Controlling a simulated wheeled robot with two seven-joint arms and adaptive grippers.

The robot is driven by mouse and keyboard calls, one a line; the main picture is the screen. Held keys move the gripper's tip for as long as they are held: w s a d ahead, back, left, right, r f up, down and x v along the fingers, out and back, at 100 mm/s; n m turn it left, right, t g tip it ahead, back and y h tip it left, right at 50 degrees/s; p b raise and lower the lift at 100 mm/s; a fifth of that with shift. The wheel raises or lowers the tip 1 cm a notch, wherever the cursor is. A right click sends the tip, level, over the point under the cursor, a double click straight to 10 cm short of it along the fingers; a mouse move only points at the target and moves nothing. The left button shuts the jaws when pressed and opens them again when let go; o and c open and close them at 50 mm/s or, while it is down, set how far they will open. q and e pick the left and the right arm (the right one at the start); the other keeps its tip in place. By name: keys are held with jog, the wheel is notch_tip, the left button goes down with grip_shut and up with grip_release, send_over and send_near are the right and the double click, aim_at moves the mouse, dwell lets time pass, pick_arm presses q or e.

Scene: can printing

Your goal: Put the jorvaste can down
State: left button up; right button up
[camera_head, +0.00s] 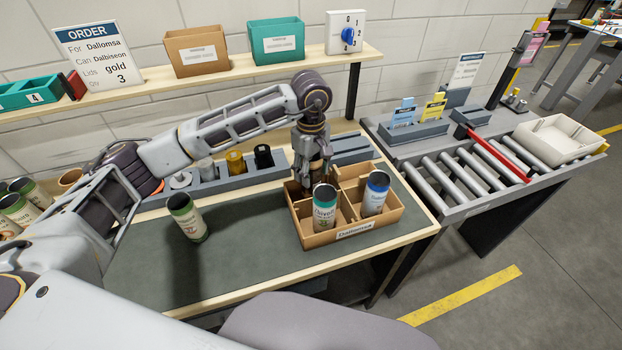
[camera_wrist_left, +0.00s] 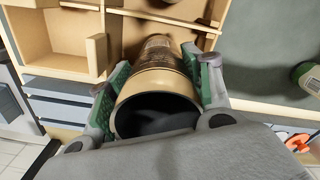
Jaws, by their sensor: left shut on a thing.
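My left gripper (camera_head: 312,166) is shut on a can with a dark brown body and a tan rim (camera_wrist_left: 158,82), which is open at the top. I take it for the jorvaste can, but its name cannot be read. The can is upright at the back-left compartment of the cardboard box (camera_head: 320,238) labelled Dallomsa. Its lower end is hidden in the head view, so I cannot tell whether it touches the box floor. A green-topped can (camera_head: 324,208) and a blue-topped can (camera_head: 375,193) stand in the front compartments. My right gripper is not in view.
A green-rimmed can (camera_head: 188,218) stands on the mat left of the box. A grey rack (camera_head: 222,179) with colour pots lies behind. Several cans (camera_head: 18,208) stand at far left. The front of the mat (camera_head: 240,265) is clear. A roller conveyor (camera_head: 455,175) is at right.

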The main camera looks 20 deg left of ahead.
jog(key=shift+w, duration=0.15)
pick_arm(q)
jog(key=shift+f, duration=0.6)
jog(key=shift+f+p, duration=0.3)
jog(key=shift+f, duration=0.95)
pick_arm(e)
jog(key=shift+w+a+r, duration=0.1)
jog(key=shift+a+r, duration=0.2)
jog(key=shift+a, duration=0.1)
pick_arm(q)
jog(key=o, duration=0.7)
jog(key=shift+o, duration=0.2)
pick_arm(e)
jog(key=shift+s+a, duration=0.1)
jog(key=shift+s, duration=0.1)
pick_arm(q)
jog(key=shift+r, duration=0.15)
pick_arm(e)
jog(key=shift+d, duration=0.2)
